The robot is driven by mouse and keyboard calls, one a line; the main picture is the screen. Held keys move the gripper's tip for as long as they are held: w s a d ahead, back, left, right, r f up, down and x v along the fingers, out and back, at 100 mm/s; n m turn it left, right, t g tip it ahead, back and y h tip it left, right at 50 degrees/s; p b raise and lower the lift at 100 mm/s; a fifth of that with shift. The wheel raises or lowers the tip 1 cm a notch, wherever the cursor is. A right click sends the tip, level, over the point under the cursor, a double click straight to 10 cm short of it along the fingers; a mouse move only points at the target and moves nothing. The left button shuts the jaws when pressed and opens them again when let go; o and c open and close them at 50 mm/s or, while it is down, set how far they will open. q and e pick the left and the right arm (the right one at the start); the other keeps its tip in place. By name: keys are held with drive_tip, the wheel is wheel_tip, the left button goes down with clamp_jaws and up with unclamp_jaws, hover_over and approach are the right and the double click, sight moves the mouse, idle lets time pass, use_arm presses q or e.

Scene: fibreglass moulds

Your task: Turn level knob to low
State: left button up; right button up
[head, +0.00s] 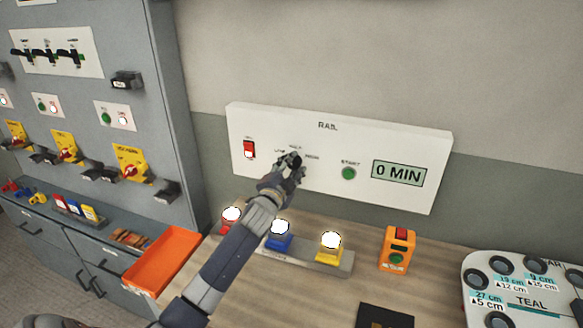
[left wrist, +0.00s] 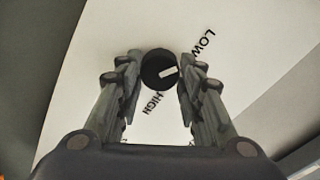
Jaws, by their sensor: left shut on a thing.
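The level knob (left wrist: 160,70) is round and black with a white pointer mark, on a white panel (head: 410,150) headed RAIL. My left gripper (head: 291,163) reaches up to the panel and hides most of the knob in the head view. In the left wrist view my left gripper (left wrist: 158,72) has a finger on each side of the knob and is shut on it. The pointer points right and slightly up, nearer the LOW label (left wrist: 203,42) than the HIGH label (left wrist: 152,103). The middle label is hidden there. My right gripper is not in view.
The panel also has a red switch (head: 249,149), a green START button (head: 348,173) and a display (head: 398,173) reading 0 MIN. Below are red (head: 231,226), blue (head: 279,241) and yellow (head: 328,254) lit units, an orange tray (head: 163,262) and an orange box (head: 397,249).

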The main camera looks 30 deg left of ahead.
use_arm(q)
drive_tip(key=o, duration=1.1)
drive_tip(key=shift+c, duration=0.2)
drive_tip(key=v, duration=1.2)
drive_tip(key=shift+f, duration=0.1)
